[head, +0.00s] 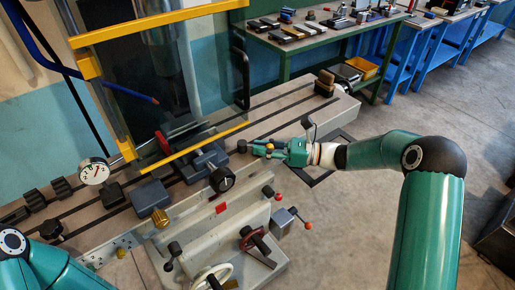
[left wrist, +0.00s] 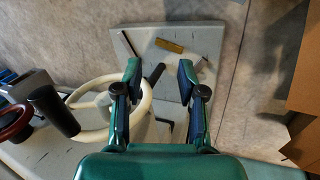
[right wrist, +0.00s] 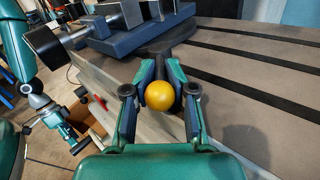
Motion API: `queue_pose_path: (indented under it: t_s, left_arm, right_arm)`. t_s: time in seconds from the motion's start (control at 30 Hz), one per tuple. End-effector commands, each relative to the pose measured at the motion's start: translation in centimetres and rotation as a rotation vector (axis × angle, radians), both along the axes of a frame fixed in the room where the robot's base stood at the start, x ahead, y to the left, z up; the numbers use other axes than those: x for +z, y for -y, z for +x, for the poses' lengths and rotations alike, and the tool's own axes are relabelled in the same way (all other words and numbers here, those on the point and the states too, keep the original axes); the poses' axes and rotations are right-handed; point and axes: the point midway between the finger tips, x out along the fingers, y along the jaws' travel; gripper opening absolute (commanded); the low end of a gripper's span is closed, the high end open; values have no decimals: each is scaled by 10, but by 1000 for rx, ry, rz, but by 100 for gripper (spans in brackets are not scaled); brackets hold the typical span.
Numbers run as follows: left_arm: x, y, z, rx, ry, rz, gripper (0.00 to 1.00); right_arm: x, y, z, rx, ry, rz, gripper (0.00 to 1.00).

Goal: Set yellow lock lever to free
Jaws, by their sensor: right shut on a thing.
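The yellow lock lever's round yellow knob (right wrist: 159,96) sits between the fingers of my right gripper (right wrist: 160,88) in the right wrist view. The fingers are shut on it; the lever's shaft below the knob is mostly hidden. In the head view my right gripper (head: 264,149) reaches in from the right at the machine table's front edge, and the yellow knob shows small there. My left gripper (left wrist: 155,72) is open in the left wrist view, over the rim of a cream handwheel (left wrist: 140,112). A black handle (left wrist: 154,74) shows between its fingers.
The long slotted machine table (head: 292,112) carries a vice (head: 208,162), a dial gauge (head: 93,171) and dark blocks. Red-knobbed levers (head: 308,225) stick out of the machine's front. A green workbench (head: 300,45) stands behind.

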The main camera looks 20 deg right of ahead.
Motion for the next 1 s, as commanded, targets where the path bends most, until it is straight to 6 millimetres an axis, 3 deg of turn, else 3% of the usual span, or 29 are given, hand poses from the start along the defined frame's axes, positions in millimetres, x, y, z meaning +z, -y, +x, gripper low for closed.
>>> queue_pose_path:
  t_s: [0.07,0.1,0.17,0.67,1.0]
  left_arm:
    - [0,0,0,0,0,0,40]
    - [0,0,0,0,0,0,40]
    - [0,0,0,0,0,0,40]
    - [1,0,0,0,0,0,40]
    - [0,0,0,0,0,0,40]
  right_arm:
    - [0,2,-1,-2,0,-2,0]
    - [0,2,-1,-2,0,-2,28]
    - [0,2,-1,-2,0,-2,37]
    - [-1,9,-4,-4,0,-2,37]
    - [-1,65,-31,-8,0,-2,37]
